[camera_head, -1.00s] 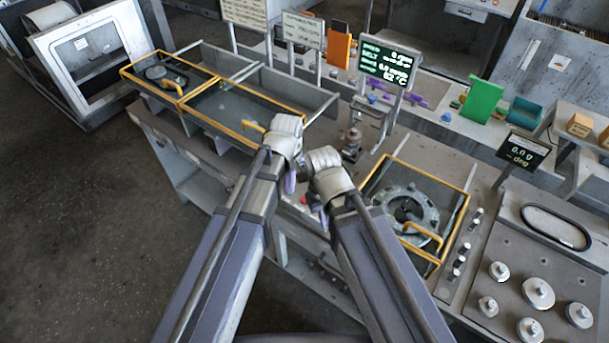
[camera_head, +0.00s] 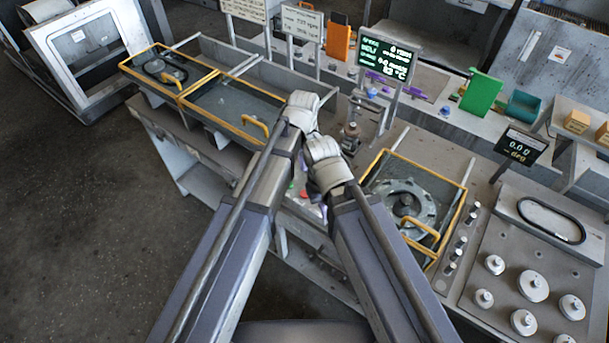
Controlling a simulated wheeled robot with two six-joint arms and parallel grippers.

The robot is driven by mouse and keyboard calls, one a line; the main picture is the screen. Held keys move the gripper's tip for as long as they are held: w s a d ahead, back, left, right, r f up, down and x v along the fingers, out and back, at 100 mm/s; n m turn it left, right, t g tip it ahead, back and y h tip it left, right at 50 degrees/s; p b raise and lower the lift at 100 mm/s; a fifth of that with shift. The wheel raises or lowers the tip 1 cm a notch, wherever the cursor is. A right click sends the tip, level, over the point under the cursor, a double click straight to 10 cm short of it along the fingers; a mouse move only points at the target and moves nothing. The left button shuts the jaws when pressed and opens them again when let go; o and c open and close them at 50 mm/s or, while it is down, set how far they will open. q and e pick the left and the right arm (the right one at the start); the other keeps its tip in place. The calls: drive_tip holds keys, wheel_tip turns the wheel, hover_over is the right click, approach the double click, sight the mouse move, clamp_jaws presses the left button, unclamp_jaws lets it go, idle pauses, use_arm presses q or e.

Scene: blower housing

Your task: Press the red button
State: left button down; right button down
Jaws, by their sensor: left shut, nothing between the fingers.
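The red button (camera_head: 304,193) is a small red spot on the front part of the bench, in the narrow gap between my two forearms. A green spot shows just left of it. My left gripper (camera_head: 302,167) is shut and empty, pointing down beyond the button in the picture and mostly hidden by my arms. I cannot tell how high it is above the bench, and no contact with the button shows. My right gripper (camera_head: 322,209) is almost wholly hidden behind its own wrist; only a bit of purple shows, so its jaws cannot be judged.
A yellow-framed tray (camera_head: 233,106) lies left of my wrists. A yellow-framed bay with a round flanged housing (camera_head: 405,203) is close on the right. A small metal post (camera_head: 350,138) and a lit display (camera_head: 387,60) stand behind. Weights fill the right panel.

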sight(304, 195)
use_arm(q)
drive_tip(key=f+b, duration=0.6)
drive_tip(key=f, duration=0.1)
drive_tip(key=f+b, duration=0.6)
drive_tip(key=b, duration=0.1)
drive_tip(key=shift+w+f, duration=0.2)
drive_tip(key=shift+f, duration=0.2)
drive_tip(key=shift+b, duration=0.3)
drive_tip(key=shift+f+b, duration=0.65)
drive_tip(key=shift+s+f+b, duration=0.2)
drive_tip(key=shift+b, duration=0.15)
drive_tip(key=shift+s, duration=0.25)
drive_tip(key=shift+r, duration=0.15)
